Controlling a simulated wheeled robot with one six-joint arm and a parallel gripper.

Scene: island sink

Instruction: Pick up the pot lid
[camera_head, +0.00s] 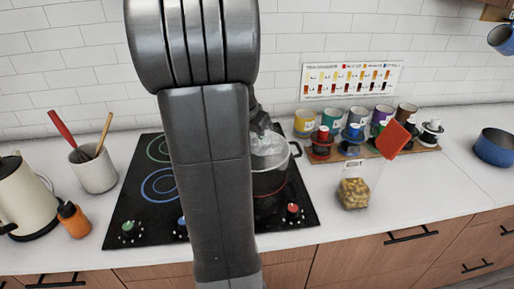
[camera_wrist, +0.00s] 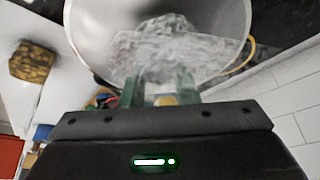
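The pot (camera_head: 272,190) stands on the right part of the black cooktop, partly hidden by my arm. A clear, pale lid (camera_head: 268,150) shows at its top. In the wrist view a large round grey rim (camera_wrist: 232,20) fills the top, with a blurred pale patch inside it; I cannot tell lid from pot there. My gripper (camera_wrist: 162,88) has its greenish fingers right at this round thing's near edge. A small tan bit shows between the fingers. Whether they grip the lid's knob is not clear. In the head view my arm hides most of the gripper.
The cooktop (camera_head: 140,205) has red and green knobs along its front. A clear bag of yellow pieces (camera_head: 354,192) stands right of it, before a rack of several mugs and jars. A utensil crock (camera_head: 94,172), orange bottle (camera_head: 73,219) and kettle (camera_head: 22,200) stand left.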

